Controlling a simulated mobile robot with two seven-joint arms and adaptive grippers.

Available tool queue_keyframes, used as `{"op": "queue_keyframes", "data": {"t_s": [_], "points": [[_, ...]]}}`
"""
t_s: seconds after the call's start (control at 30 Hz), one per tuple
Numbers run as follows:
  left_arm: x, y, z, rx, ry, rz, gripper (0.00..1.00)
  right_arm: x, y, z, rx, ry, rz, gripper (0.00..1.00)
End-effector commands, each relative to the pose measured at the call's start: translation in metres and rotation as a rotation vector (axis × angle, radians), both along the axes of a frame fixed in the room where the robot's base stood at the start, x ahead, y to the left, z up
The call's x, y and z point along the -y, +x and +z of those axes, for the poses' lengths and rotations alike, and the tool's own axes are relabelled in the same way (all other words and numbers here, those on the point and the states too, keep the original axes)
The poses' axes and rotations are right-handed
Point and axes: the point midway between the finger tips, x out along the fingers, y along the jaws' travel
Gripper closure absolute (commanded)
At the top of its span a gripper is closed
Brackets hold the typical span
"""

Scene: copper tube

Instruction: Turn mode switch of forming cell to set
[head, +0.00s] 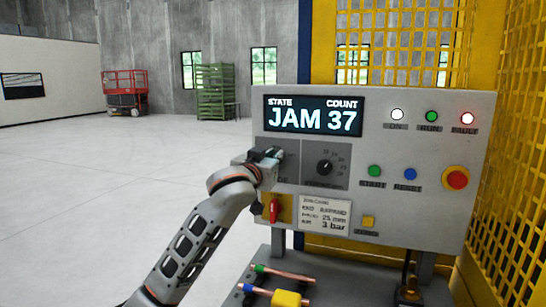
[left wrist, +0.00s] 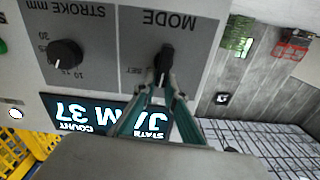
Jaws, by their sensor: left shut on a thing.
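The control panel (head: 410,160) of the forming cell is a grey box with a dark display (head: 313,115) reading "STATE JAM" and "COUNT 37". The mode switch (left wrist: 166,58) is a black knob on a dark plate marked "MODE", upside down in the left wrist view. A "SET" label shows beside it. My left gripper (left wrist: 164,84) is shut on the knob, its fingertips on either side. In the head view my left gripper (head: 270,155) is at the panel's left and hides the knob. The knob's exact pointing direction is hard to read. My right gripper is not in view.
Right of the mode plate is a stroke knob (head: 324,167). Below is a red handle (head: 274,211) on a yellow plate. A red emergency button (head: 456,178) is at the right. Copper tubes (head: 284,273) lie below. Yellow mesh fencing (head: 515,150) stands right; open floor lies left.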

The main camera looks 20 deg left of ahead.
Motion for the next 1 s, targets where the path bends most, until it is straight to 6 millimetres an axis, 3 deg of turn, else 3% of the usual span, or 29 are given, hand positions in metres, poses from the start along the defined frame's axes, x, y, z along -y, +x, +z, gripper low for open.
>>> {"op": "queue_keyframes", "data": {"t_s": [1.0], "points": [[0.017,0.000,-0.009,0.029,0.843,0.001,1.00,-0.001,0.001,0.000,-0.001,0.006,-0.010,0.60]]}}
